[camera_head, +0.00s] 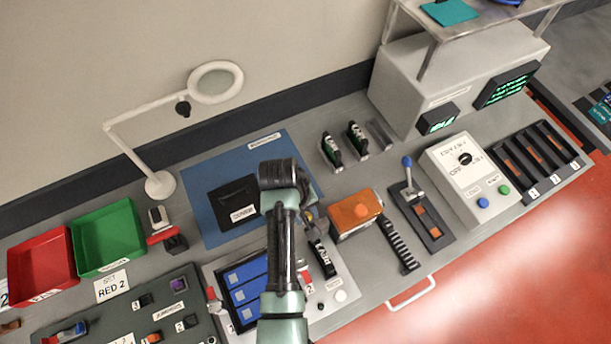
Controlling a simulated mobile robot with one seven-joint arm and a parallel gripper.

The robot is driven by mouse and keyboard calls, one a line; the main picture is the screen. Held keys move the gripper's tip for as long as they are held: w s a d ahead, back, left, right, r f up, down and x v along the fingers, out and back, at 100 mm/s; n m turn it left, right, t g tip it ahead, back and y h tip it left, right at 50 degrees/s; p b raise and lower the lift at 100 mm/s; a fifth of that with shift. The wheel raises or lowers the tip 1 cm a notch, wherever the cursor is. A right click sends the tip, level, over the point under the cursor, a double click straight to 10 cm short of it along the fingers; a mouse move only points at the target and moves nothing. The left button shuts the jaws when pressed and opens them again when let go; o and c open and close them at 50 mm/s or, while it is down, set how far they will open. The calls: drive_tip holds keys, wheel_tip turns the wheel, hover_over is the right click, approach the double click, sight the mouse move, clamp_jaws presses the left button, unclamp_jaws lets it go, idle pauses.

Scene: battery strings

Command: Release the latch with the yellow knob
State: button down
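My arm (285,240) reaches up from the bottom edge and bends at a dark joint over the blue mat. My gripper (306,208) is mostly hidden behind the arm, low beside its right side; its fingers cannot be made out. A small yellowish spot (309,216), perhaps the yellow knob, shows close to the gripper, left of the orange-topped box (355,212). I cannot tell whether the gripper touches it. A black labelled strip (322,259), possibly part of the latch, lies just below, at the upper right of the panel with blue modules (246,290).
A dark pouch (233,203) lies on the blue mat (205,222). Red (40,268) and green (107,238) trays stand at left. A blue-handled lever (408,170) and white control box (470,180) stand at right. A lamp (215,83) overhangs the back.

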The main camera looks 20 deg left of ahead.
drive_tip(key=m, duration=0.1)
drive_tip(key=w+m, duration=0.1)
drive_tip(key=m, duration=0.2)
drive_tip(key=shift+w+a+g+h+b, duration=0.3)
drive_tip(key=shift+w+a+b, duration=0.05)
drive_tip(key=c, duration=0.5)
unclamp_jaws()
drive_tip(key=shift+c, duration=0.2)
drive_tip(key=shift+r, duration=0.1)
wheel_tip(320, 180, up, 13)
drive_tip(key=s+a, duration=0.1)
drive_tip(key=a, duration=0.1)
drive_tip(key=shift+f+p, duration=0.2)
drive_tip(key=shift+p, duration=0.2)
drive_tip(key=shift+a, duration=0.1)
